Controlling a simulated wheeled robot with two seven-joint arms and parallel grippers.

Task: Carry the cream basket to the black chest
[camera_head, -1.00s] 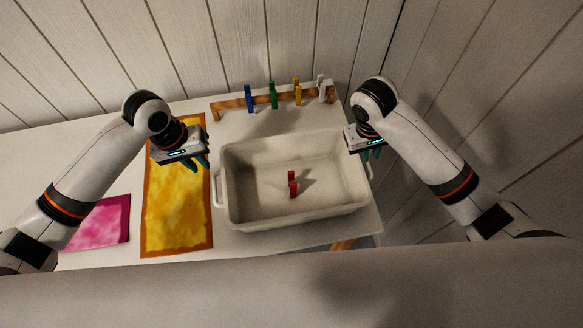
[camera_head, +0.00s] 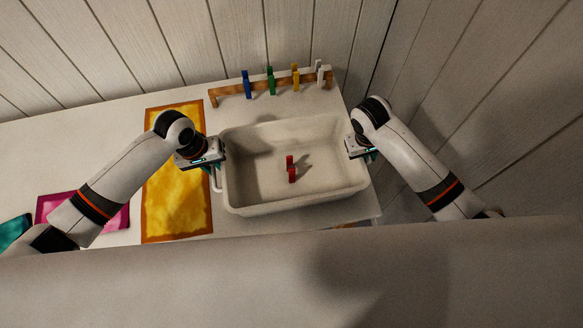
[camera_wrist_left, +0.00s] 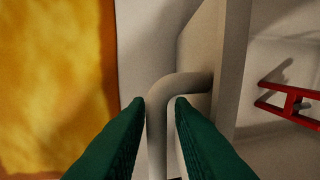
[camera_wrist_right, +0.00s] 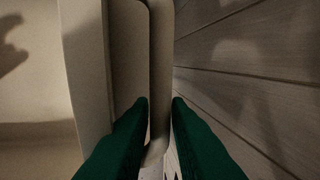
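The cream basket (camera_head: 240,207) stands on the white table, a red clothespin-like piece (camera_head: 291,170) inside it. My left gripper (camera_head: 213,170) is at the basket's left handle; in the left wrist view its green fingers (camera_wrist_left: 160,105) stand apart on either side of the handle (camera_wrist_left: 157,130), with a small gap showing. My right gripper (camera_head: 369,156) is at the right end; in the right wrist view its fingers (camera_wrist_right: 160,102) stand apart on either side of the right handle (camera_wrist_right: 161,60). Contact there is unclear. The black chest is not in view.
A wooden rail (camera_head: 227,91) with blue, green, yellow and white pegs lies behind the basket. A yellow cloth with an orange border (camera_head: 175,205) lies left, then pink (camera_head: 115,220) and teal (camera_head: 14,230) cloths. Plank walls stand behind and right.

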